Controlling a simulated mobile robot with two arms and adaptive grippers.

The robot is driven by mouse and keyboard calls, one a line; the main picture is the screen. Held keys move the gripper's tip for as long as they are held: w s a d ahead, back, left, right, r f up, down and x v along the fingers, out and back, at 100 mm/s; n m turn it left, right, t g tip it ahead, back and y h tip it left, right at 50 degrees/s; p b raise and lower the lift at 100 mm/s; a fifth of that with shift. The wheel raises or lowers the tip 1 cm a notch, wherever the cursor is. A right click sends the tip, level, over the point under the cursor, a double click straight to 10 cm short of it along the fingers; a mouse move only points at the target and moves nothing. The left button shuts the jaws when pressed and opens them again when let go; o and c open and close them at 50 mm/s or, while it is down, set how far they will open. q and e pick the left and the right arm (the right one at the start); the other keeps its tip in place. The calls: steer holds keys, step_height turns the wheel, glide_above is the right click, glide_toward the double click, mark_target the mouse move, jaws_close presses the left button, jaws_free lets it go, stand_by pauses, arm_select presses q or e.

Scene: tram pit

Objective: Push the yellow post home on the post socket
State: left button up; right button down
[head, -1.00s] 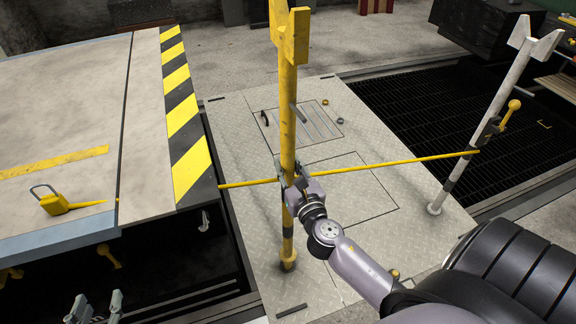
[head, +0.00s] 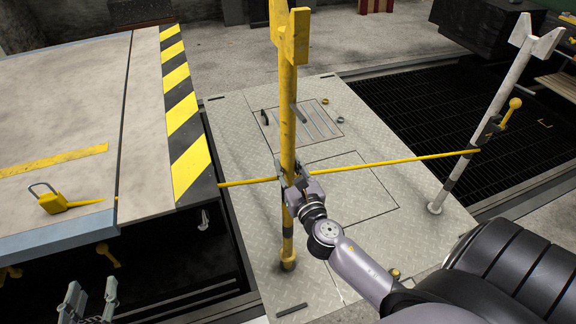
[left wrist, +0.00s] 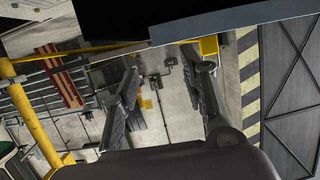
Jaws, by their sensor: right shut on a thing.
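The yellow post (head: 288,112) stands about upright over the steel plate, with a forked yellow head at its top. Its foot meets a yellow socket-like collar (head: 289,264) on the plate; how deep it sits there I cannot tell. My right gripper (head: 292,184) is shut on the post below its middle, partly hiding it. My left gripper (head: 89,300) is low at the left of the head view, away from the post. Its two fingers are apart with nothing between them, as the left wrist view also shows (left wrist: 163,88).
A thin yellow bar (head: 390,162) crosses behind the post towards a leaning white post (head: 485,115). A platform with a striped edge (head: 188,120) and a yellow padlock (head: 56,202) stand at the left. A dark grating (head: 440,105) lies at the right.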

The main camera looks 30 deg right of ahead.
arm_select(q)
steer(key=shift+w+d+r+t+h, duration=0.2)
steer(key=shift+r+t, duration=0.15)
steer(key=shift+r, duration=0.15)
steer(key=shift+w+d+r+t+h, duration=0.1)
steer(key=shift+w+r+t, duration=0.05)
steer(key=shift+r+t, duration=0.3)
steer(key=r, duration=0.1)
steer(key=r+t, duration=0.1)
steer(key=r+b, duration=0.1)
steer(key=shift+w+d+r+t, duration=0.15)
steer(key=shift+w+d+t, duration=0.15)
stand_by(0.6)
steer(key=shift+s+d+r+t+h+b, duration=0.15)
steer(key=shift+r+t+h+b, duration=0.2)
steer(key=shift+r+t, duration=0.6)
steer(key=shift+w+d+r+t+h+b, duration=0.1)
steer(key=shift+r+t+h+b, duration=0.3)
steer(key=shift+r, duration=0.9)
steer(key=shift+s+d+r+t+h, duration=0.1)
steer(key=shift+s+r+t+h, duration=0.1)
steer(key=shift+r+t, duration=0.3)
steer(key=shift+s+r+t+h, duration=0.15)
steer(key=shift+s+r+t, duration=0.1)
steer(key=shift+r, duration=0.45)
